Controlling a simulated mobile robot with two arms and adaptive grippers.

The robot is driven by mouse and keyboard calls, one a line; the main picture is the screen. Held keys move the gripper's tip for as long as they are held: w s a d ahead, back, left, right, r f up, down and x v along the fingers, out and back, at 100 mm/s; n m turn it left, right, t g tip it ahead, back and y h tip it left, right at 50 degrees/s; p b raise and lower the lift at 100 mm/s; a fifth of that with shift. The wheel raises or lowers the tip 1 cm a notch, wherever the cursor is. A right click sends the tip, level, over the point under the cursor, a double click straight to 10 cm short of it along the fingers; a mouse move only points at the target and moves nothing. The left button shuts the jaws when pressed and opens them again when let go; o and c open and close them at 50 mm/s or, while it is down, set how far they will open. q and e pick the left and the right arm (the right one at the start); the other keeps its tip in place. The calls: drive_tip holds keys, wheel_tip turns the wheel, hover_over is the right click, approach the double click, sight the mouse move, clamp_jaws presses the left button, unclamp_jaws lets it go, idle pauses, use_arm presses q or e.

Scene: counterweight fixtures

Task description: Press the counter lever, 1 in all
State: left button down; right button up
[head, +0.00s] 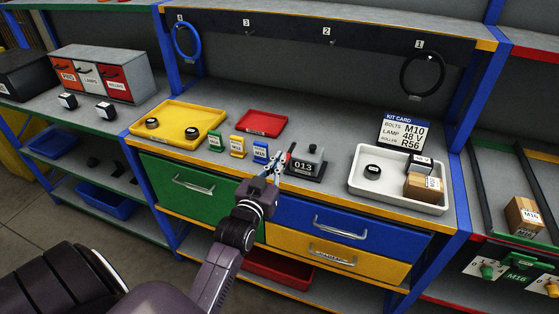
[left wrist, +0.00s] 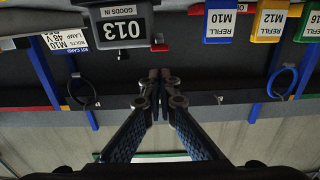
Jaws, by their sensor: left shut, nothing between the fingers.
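The counter (head: 306,166) is a dark box reading 013, standing on the bench near its front edge. It shows upside down in the left wrist view (left wrist: 121,30), with a "GOODS IN" label. A slim lever with red on it (head: 290,151) stands at the counter's left side. A small red part also shows beside the counter in the left wrist view (left wrist: 162,48). My left gripper (head: 277,163) is shut and empty, just left of the counter in the head view. Its fingertips (left wrist: 160,76) look close to the lever; I cannot tell whether they touch. My right gripper is not in view.
Green (head: 215,141), yellow (head: 237,147) and blue (head: 260,151) refill cards stand left of the gripper. A yellow tray (head: 172,112), a red tray (head: 262,122) and a white tray (head: 440,207) with boxes lie on the bench. A kit card (head: 402,133) stands behind the white tray.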

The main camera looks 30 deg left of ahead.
use_arm(q)
drive_tip(key=f+b+v, duration=0.1)
drive_tip(key=b+v, duration=0.1)
drive_tip(key=v, duration=0.6)
drive_tip(key=shift+s+f, duration=0.2)
drive_tip(key=shift+f, duration=0.1)
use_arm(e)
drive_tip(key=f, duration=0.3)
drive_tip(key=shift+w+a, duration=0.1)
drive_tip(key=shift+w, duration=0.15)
